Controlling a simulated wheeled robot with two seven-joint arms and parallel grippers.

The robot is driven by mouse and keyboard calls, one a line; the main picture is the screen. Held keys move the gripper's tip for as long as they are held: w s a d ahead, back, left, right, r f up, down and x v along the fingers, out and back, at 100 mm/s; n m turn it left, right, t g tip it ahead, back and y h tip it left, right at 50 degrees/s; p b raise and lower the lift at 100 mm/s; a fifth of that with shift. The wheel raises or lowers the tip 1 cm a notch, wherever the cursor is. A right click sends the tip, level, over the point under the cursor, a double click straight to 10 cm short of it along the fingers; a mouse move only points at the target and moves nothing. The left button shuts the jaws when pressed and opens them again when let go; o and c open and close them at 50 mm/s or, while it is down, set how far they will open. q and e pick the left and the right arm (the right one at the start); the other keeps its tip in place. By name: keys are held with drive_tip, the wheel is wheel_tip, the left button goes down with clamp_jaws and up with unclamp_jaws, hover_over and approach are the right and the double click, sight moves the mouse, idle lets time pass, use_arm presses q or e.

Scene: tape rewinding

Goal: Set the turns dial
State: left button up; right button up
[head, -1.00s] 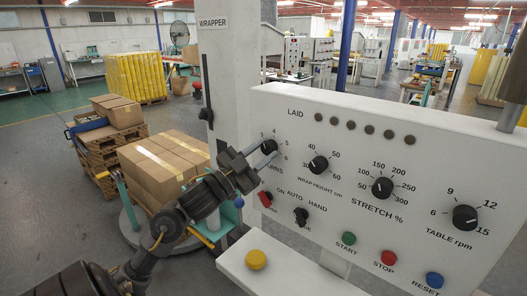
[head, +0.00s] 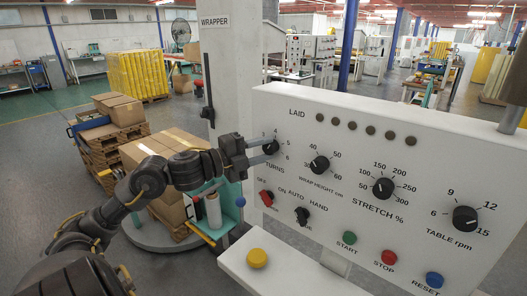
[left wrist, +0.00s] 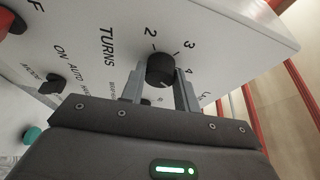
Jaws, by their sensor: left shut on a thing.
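The turns dial (head: 270,147) is a black knob with a numbered scale at the upper left of the white control panel. My left gripper (head: 267,152) reaches it from the left, its two fingers around the knob. In the left wrist view the turns dial (left wrist: 160,68) sits between the fingers of my left gripper (left wrist: 160,85), which is shut on it. The numbers 2, 3 and 4 show around the knob there, with the word TURNS beside it. My right gripper is not in view.
To the right are the wrap height knob (head: 319,165), stretch knob (head: 383,188) and table rpm knob (head: 465,218). Below are a red switch (head: 266,198) and black switch (head: 302,215). A yellow button (head: 257,258) sits on the ledge. Boxes (head: 165,150) stand behind my arm.

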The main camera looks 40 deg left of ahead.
use_arm(q)
drive_tip(key=m+g, duration=0.1)
drive_tip(key=m, duration=0.1)
drive_tip(key=m+y, duration=0.1)
drive_tip(key=m, duration=0.1)
drive_tip(key=shift+r+m+g, duration=0.15)
drive_tip(key=shift+m+g, duration=0.15)
drive_tip(key=shift+g, duration=0.1)
idle(0.4)
drive_tip(key=o, duration=1)
drive_tip(key=shift+s+b, duration=0.1)
drive_tip(key=shift+b, duration=0.25)
drive_tip(key=shift+b+v, duration=0.65)
drive_tip(key=shift+v, duration=0.2)
drive_tip(key=b+v, duration=0.2)
drive_tip(key=v, duration=0.7)
drive_tip(key=shift+r, duration=0.1)
